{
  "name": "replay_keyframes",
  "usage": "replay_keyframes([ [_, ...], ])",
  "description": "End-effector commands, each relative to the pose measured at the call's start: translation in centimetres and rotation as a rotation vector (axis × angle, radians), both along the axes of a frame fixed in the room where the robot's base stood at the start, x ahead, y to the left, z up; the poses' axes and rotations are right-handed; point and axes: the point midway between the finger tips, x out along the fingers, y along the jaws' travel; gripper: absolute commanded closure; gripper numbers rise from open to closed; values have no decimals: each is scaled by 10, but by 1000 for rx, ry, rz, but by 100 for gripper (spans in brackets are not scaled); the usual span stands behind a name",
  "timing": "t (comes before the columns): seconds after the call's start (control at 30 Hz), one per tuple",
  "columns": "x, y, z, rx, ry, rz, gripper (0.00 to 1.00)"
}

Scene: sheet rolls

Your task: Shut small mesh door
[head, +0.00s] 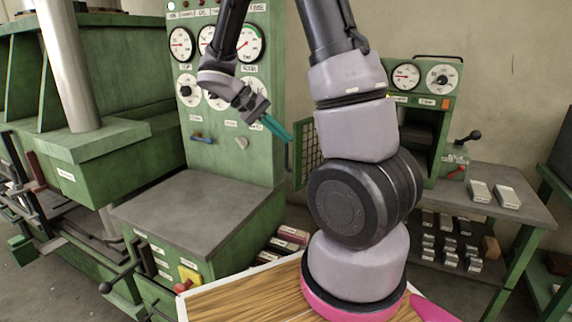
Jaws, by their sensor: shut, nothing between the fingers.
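The small mesh door (311,148) has a green frame and a yellowish wire mesh. It stands open, out to the left of the small green cabinet (437,150), whose dark inside shows at right. A handle (288,157) is on the door's left edge. My gripper (286,136) has teal fingers, shut and empty. In the picture its tips are just left of the door's upper left part, near the handle; I cannot tell whether they touch it. My arm hides the door's right side and the left part of the cabinet.
A tall green panel with gauges (244,42) stands behind my gripper, above a grey-topped console (200,205). At right a grey table (515,190) carries two metal blocks (493,193), with several more on a shelf below. A wooden surface (240,300) is in front.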

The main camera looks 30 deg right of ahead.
Motion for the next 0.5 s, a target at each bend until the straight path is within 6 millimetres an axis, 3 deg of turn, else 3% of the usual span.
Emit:
replay_keyframes([
  [0.03,11,-1,-16,-82,36,25,100],
  [0.3,72,1,-87,-503,76,205,100],
  [0.5,102,14,-135,-708,35,355,100],
])
